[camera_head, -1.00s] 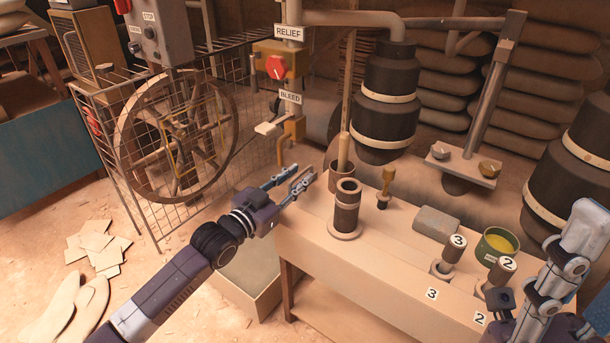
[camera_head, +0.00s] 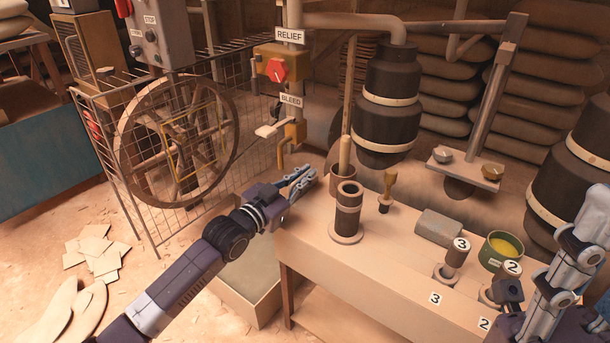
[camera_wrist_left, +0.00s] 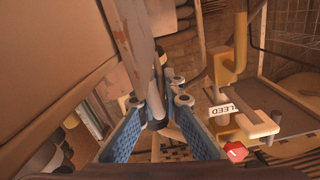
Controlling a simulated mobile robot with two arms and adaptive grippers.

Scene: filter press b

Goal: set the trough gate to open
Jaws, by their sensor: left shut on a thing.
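My left gripper (camera_head: 303,178) is at the left end of the pale bench (camera_head: 385,265), its fingers close together. In the left wrist view the blue-padded fingers (camera_wrist_left: 158,100) close around a thin grey bar (camera_wrist_left: 158,78). I cannot tell for sure that this bar belongs to the trough gate; the fingers hide much of it. A pale open trough (camera_head: 250,290) stands on the floor below the bench's left end. My right gripper (camera_head: 545,285) is at the lower right by the bench, partly cut off; its jaw opening is unclear.
A dark cylinder (camera_head: 347,213) and a brown pot (camera_head: 342,178) with a pole stand near the left gripper. The BLEED valve (camera_head: 290,135) and red RELIEF knob (camera_head: 277,70) are behind. Numbered handles (camera_head: 455,255) and a green tin (camera_head: 500,250) are at the right.

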